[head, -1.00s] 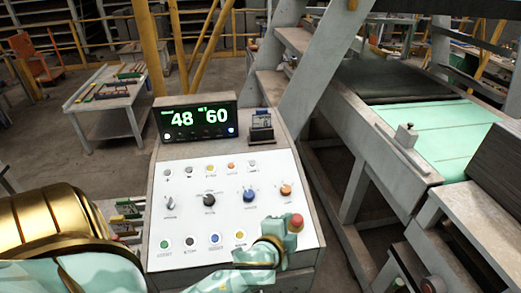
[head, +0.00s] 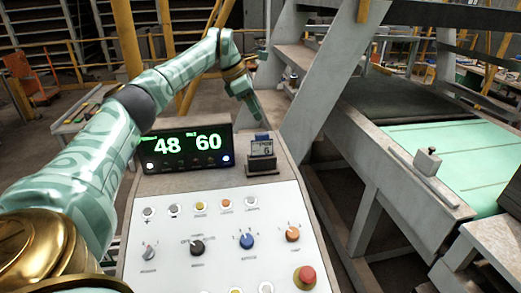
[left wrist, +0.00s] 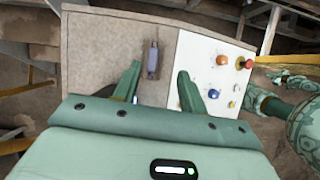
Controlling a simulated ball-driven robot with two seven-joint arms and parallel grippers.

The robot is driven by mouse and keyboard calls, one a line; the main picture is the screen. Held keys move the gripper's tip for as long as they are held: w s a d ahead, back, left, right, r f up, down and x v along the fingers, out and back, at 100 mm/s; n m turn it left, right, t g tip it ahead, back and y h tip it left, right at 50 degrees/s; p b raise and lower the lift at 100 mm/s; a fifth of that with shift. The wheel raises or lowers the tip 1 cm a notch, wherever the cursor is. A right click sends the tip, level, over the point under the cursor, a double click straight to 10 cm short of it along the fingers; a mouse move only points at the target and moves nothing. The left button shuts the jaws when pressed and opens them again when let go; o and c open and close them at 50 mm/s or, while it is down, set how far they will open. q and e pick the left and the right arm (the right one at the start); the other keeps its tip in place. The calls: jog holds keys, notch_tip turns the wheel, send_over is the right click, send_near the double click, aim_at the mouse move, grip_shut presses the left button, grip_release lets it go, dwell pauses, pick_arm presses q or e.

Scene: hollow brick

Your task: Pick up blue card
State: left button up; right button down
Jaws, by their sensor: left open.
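The blue card (head: 262,136) stands upright in a small dark holder (head: 262,163) on the console, right of the display; only its top edge shows in the head view. In the left wrist view the holder with the card (left wrist: 152,60) is seen from above as a narrow grey-blue strip. My left gripper (head: 256,112) is above and behind the holder in the head view. Its fingers (left wrist: 160,82) are open in the left wrist view, with the strip just beyond the tips and between their lines. Nothing is held. My right gripper cannot be made out.
The white panel (head: 170,220) carries knobs, buttons and a red button (head: 305,277). A slanted grey beam (head: 335,80) rises just right of the console. A conveyor (head: 440,150) lies farther right.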

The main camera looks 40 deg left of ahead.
aim_at(262, 139)
pick_arm(q)
jog(key=shift+n, duration=0.3)
jog(key=f, duration=0.2)
jog(key=w+f, duration=0.1)
jog(key=f, duration=0.2)
jog(key=f+b, duration=0.1)
jog(key=f, duration=0.2)
jog(key=shift+w+a+f, duration=0.1)
jog(key=shift+w+a, duration=0.15)
jog(key=x, duration=0.5)
jog(key=shift+w+d+f+p, duration=0.1)
jog(key=shift+d+f+p, duration=0.05)
jog(key=shift+f+p, duration=0.15)
jog(key=shift+r, duration=0.1)
grip_shut()
